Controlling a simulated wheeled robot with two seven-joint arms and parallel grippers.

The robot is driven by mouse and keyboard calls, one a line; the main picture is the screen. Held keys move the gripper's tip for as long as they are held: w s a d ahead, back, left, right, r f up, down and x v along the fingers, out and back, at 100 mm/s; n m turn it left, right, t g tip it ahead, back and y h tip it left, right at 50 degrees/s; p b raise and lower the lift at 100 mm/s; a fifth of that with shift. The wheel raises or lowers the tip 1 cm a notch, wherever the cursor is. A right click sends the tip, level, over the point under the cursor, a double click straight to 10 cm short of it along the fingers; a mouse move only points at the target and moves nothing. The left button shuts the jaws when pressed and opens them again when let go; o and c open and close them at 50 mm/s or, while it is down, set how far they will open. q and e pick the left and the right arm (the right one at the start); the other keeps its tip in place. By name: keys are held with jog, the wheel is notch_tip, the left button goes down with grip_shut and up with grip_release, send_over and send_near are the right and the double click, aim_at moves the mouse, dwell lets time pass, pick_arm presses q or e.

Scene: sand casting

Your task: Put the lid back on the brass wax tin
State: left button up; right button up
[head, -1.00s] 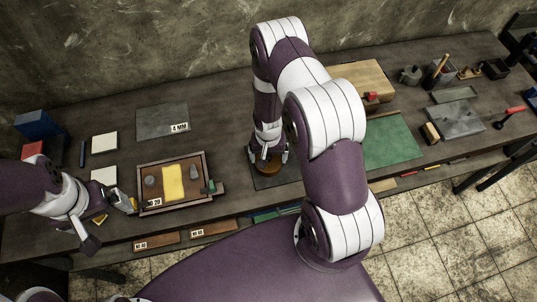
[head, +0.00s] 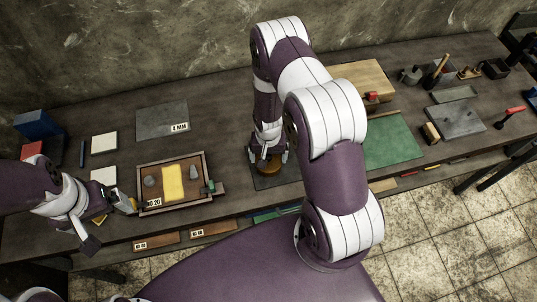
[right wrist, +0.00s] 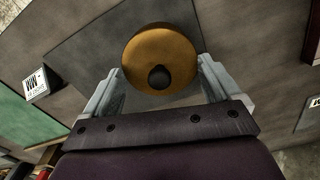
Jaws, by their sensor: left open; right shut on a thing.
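The brass lid (right wrist: 160,50), round with a black knob, lies between the two fingers of my right gripper (right wrist: 160,72) in the right wrist view. My right gripper is shut on it. In the head view the right gripper (head: 268,156) is low over the dark mat (head: 262,183), with brass (head: 268,167) showing between and below its fingers. I cannot separate the lid from the tin there, nor tell whether the lid is seated on it. My left gripper (head: 108,222) is open and empty, near the front left of the wooden tray.
The wooden tray (head: 142,209) holds a yellow block (head: 173,183) and small grey pieces. A grey plate (head: 163,121) lies behind it. The green mat (head: 393,141) and a wooden board (head: 363,80) are to the right, partly behind my right arm. Drawers run along the bench front.

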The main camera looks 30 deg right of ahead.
jog(key=shift+f, duration=0.2)
dwell(0.5)
jog(key=o, duration=0.7)
jog(key=shift+r+p, duration=2.65)
jog(key=shift+r, duration=0.95)
grip_shut()
